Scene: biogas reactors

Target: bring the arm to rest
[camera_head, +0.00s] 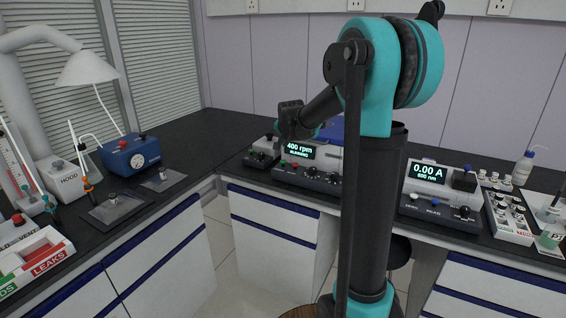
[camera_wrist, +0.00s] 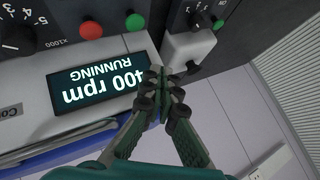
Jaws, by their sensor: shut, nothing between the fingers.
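My gripper (camera_wrist: 165,72) shows in the wrist view with its fingertips together and nothing between them. In that view it lies in front of the right end of a lit display (camera_wrist: 98,84) reading "400 rpm RUNNING", upside down. In the head view my arm rises in the middle and bends over to the left. The gripper end (camera_head: 290,118) is a dark shape above the back bench, near the device with the 400 rpm display (camera_head: 300,149). Whether it touches the device cannot be told.
A small device with a green button (camera_head: 262,152) stands left of the 400 rpm device. A meter reading 0.00 A (camera_head: 430,175) stands to the right, beside a rack of vials (camera_head: 508,222). A blue gauge box (camera_head: 130,155) is on the left bench. Bare black benchtop (camera_head: 205,140) shows in the corner.

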